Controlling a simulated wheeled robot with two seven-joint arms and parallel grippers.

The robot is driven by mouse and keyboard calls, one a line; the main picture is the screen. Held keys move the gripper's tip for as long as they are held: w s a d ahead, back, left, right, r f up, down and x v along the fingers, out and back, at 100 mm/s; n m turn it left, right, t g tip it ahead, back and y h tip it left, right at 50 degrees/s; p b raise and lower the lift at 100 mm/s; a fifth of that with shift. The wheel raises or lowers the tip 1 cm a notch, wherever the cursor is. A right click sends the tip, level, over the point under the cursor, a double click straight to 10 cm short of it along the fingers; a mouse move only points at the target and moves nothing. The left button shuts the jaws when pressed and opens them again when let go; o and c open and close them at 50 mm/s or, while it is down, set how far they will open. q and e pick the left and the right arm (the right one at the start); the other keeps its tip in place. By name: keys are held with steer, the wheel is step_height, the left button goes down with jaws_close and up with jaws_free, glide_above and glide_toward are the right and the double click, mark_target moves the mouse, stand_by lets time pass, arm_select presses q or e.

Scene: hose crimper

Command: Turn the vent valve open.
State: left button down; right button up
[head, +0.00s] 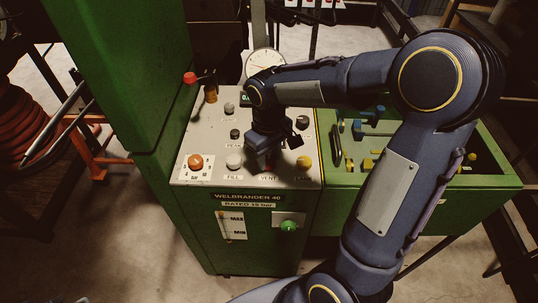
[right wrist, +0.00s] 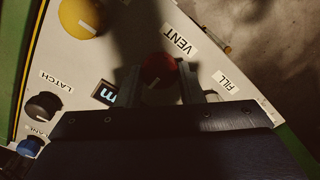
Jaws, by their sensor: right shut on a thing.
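The vent valve is a red knob (right wrist: 160,67) with a pale pointer mark, next to the VENT label (right wrist: 180,39) on the light panel. In the right wrist view my right gripper (right wrist: 159,84) has one finger on each side of the knob and is shut on it. The knob's lower part is shadowed, and its exact angle is hard to read. In the head view my right gripper (head: 268,162) comes down over the panel (head: 212,133) just above the VENT label (head: 267,178), and mostly hides the knob. My left gripper is not in view.
A pale FILL knob (head: 234,161) is close left of the gripper, a yellow knob (head: 304,160) close right. An orange knob (head: 195,161), a red-tipped lever (head: 190,78) and a gauge (head: 265,64) are farther off. A green tray (head: 480,183) with tools lies right.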

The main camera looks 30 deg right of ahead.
mark_target(269, 159)
stand_by(0.3)
steer(key=o, duration=1)
steer(key=shift+c, duration=0.2)
step_height(269, 159, up, 8)
steer(key=shift+f, duration=0.1)
steer(key=s+a+m+t+y, duration=0.2)
steer(key=s, duration=0.6)
steer(key=s+a+f+m+t+y, duration=0.1)
steer(key=s+a+m+t, duration=0.1)
steer(key=s, duration=0.7)
steer(key=shift+f+t+y, duration=0.25)
steer(key=shift+t+y, duration=0.15)
steer(key=shift+t, duration=0.4)
